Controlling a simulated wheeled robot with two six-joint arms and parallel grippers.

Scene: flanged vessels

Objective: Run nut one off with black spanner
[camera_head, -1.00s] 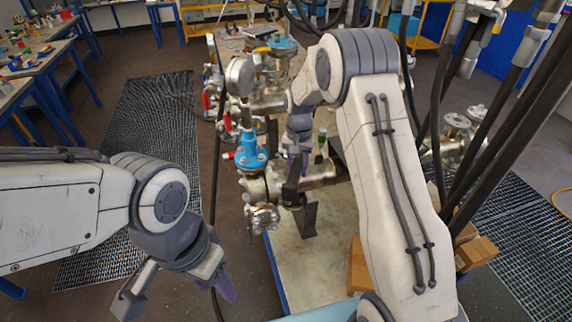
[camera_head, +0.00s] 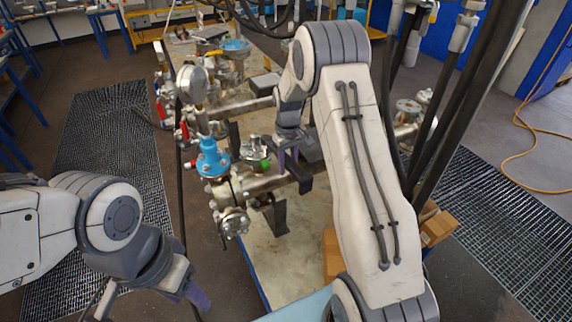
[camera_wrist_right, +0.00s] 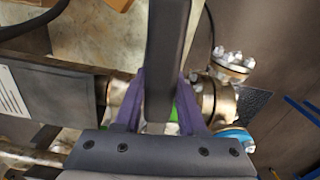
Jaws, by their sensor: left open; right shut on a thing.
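My right gripper (camera_wrist_right: 165,105) is shut on the black spanner (camera_wrist_right: 167,50). The spanner's dark bar passes between the purple fingers in the right wrist view, and its working end cannot be made out. In the head view the right gripper (camera_head: 289,156) is over the near flanged pipe, right of its blue fitting (camera_head: 212,158). A bolted flange (camera_head: 233,221) is at the pipe's near left end. Studs and nuts show on a flange (camera_wrist_right: 232,66) in the wrist view. I cannot tell which is nut one. My left gripper (camera_head: 190,296) is open and empty, left of the bench.
The pipework stands on a pale bench (camera_head: 262,255). A pressure gauge (camera_head: 191,85) and red-handled valves (camera_head: 184,130) are behind the blue fitting. Cardboard boxes (camera_head: 436,229) are at the right. Black hoses hang at the right. Floor left of the bench is open.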

